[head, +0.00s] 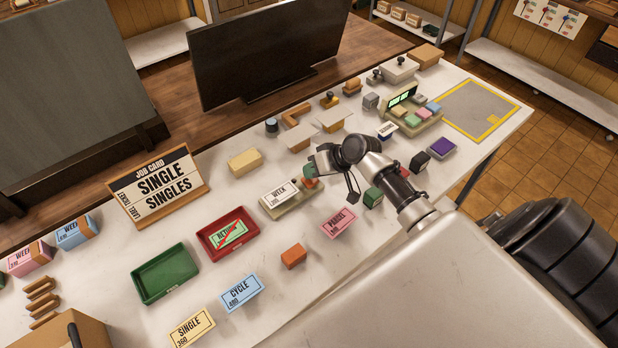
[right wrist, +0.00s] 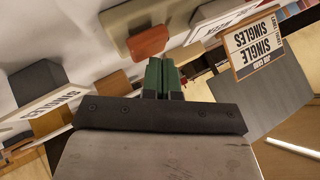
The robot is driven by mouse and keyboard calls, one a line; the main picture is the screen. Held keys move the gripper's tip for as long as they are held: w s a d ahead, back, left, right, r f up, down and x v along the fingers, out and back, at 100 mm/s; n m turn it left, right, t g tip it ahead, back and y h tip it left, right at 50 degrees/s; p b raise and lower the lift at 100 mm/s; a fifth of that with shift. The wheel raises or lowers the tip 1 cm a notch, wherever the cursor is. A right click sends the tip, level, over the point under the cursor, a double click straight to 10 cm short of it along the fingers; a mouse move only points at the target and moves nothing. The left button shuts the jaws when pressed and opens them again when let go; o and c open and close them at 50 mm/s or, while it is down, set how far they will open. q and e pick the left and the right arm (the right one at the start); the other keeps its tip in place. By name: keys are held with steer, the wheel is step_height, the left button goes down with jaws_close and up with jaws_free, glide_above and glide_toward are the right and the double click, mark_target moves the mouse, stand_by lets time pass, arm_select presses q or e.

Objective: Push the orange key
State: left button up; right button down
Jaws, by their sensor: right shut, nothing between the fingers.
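The orange key (head: 310,182) sits at the right end of a low beige machine (head: 291,207) that bears a WEEK card (head: 279,193). In the right wrist view the orange key (right wrist: 148,42) is a rounded block on the beige body, just beyond the fingertips. My left gripper is not in view.
A red tray (head: 228,252) and a green tray (head: 165,274) lie left of the machine. A loose orange block (head: 293,257) and a pink PARCEL card (head: 338,223) lie in front. A job card sign (head: 158,187) reading SINGLE stands behind the trays. Several small stamps and blocks crowd the back.

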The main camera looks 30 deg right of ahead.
steer(key=shift+r+p, duration=2.85)
steer(key=shift+r, duration=0.25)
steer(key=shift+f, duration=0.1)
